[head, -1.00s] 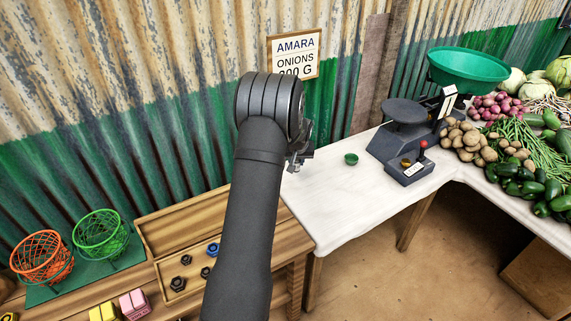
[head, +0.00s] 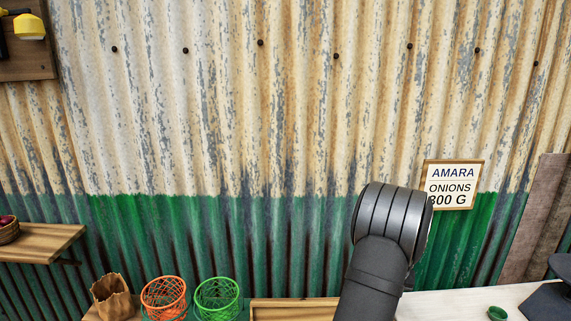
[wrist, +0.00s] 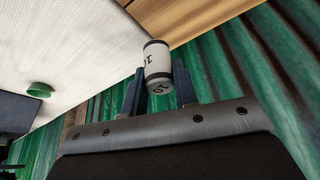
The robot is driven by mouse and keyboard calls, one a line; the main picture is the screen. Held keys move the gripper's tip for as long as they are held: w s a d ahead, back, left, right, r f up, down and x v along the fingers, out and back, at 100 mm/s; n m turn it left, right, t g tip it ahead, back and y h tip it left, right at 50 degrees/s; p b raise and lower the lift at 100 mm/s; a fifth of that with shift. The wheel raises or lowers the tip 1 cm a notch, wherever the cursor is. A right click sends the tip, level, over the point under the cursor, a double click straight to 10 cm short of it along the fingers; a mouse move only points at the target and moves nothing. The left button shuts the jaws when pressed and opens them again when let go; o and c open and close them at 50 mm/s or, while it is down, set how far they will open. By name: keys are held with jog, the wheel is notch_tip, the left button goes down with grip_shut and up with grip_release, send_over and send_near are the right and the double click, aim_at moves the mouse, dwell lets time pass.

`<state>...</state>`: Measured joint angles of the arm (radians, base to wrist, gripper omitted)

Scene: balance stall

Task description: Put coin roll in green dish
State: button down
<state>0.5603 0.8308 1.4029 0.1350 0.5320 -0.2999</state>
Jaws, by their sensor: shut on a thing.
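In the wrist view, my gripper (wrist: 157,82) is shut on a pale cylinder with dark bands and dark markings, the coin roll (wrist: 157,62). The roll sits between the two dark fingers and sticks out past their tips. The small green dish (wrist: 40,90) stands on the white-covered counter, apart from the roll, at the left of the wrist view. In the head view the dish (head: 497,313) shows at the bottom right edge. There my arm hides the roll and nearly all of the gripper.
In the head view, an orange basket (head: 163,297) and a green wire basket (head: 217,299) stand at the bottom left, beside a brown paper bag (head: 112,297). A wooden tray (head: 290,308) is partly cut off. A dark scale (head: 548,300) stands right of the dish.

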jog(key=w+a+f+n+y, duration=0.1)
jog(key=a+n, duration=0.1)
jog(key=a, duration=1.5)
jog(key=w+a+f+n+y, duration=0.1)
jog(key=a+f+n, duration=0.1)
jog(key=a, duration=1.5)
notch_tip(320, 180, up, 16)
jog(key=s+a+n+y, duration=0.1)
jog(key=s+a+n, duration=0.2)
jog(key=s+a, duration=0.35)
jog(key=s+a+n+y, duration=0.1)
jog(key=s+a+n, duration=0.25)
jog(key=s, duration=0.55)
notch_tip(320, 180, down, 12)
jog(key=r, duration=0.1)
jog(key=shift+m, duration=0.25)
jog(key=a+f, duration=0.2)
jog(key=a, duration=0.2)
jog(key=w+a+f, duration=0.1)
jog(key=a+f, duration=0.2)
jog(key=a, duration=0.1)
jog(key=a+f, duration=0.2)
jog(key=a, duration=0.2)
jog(key=shift+w+f, duration=0.15)
jog(key=shift+w, duration=0.1)
jog(key=shift+f, duration=2.05)
jog(key=shift+f, duration=0.15)
